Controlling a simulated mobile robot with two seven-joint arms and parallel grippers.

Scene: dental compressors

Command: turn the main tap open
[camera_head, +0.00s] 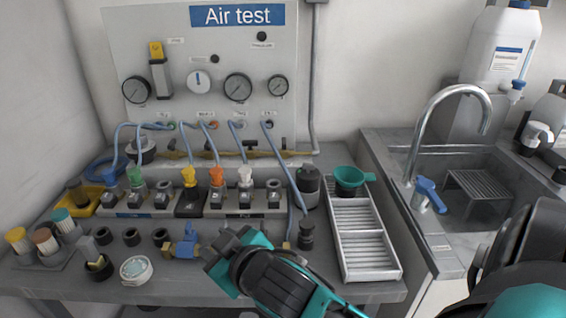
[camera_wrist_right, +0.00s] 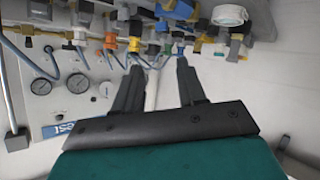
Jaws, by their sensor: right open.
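A blue-handled tap with a brass body (camera_head: 187,244) stands at the front of the bench, and no readable label shows whether it is the main tap. My right gripper (camera_head: 220,250) is just right of it, with a small visible gap. In the right wrist view, my right gripper (camera_wrist_right: 158,58) has its two dark fingers apart and nothing held between them. A blue-handled tap (camera_wrist_right: 176,10) also shows there, beyond the fingertips near the top edge. My left gripper is not in view.
A row of coloured valves (camera_head: 216,178) with blue hoses runs behind my right gripper. Dark cups (camera_head: 131,237) and a round white-lidded jar (camera_head: 136,270) stand to the left. A slatted tray (camera_head: 362,240) and a sink tap (camera_head: 430,195) are to the right.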

